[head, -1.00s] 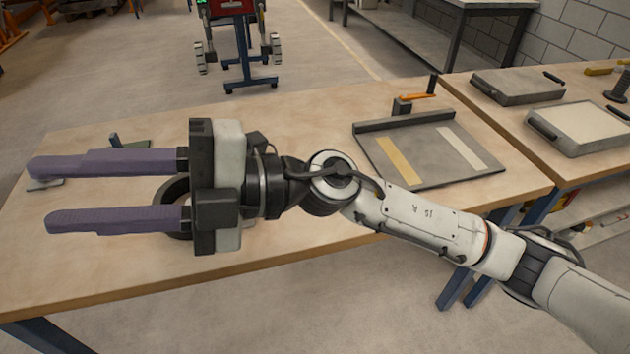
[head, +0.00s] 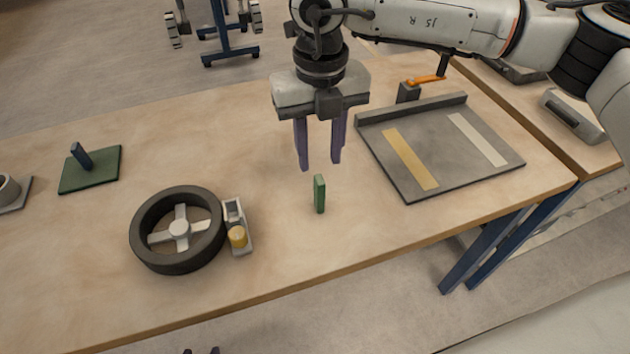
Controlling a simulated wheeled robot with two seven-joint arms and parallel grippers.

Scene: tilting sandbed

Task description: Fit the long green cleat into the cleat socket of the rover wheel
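The green cleat (head: 319,194) stands upright on the wooden table, near the middle. My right gripper (head: 320,165) points down just above and behind it in the picture. Its two purple fingers are apart with nothing between them. The rover wheel (head: 145,222), a dark ring with light spokes, lies flat on the table to the left. I cannot make out the cleat socket's opening.
A green plate with a dark post (head: 90,178) and a grey cup on a plate (head: 10,192) lie at the left. A grey tray with yellow and white strips (head: 452,174) lies at the right. The table between wheel and cleat has some free room.

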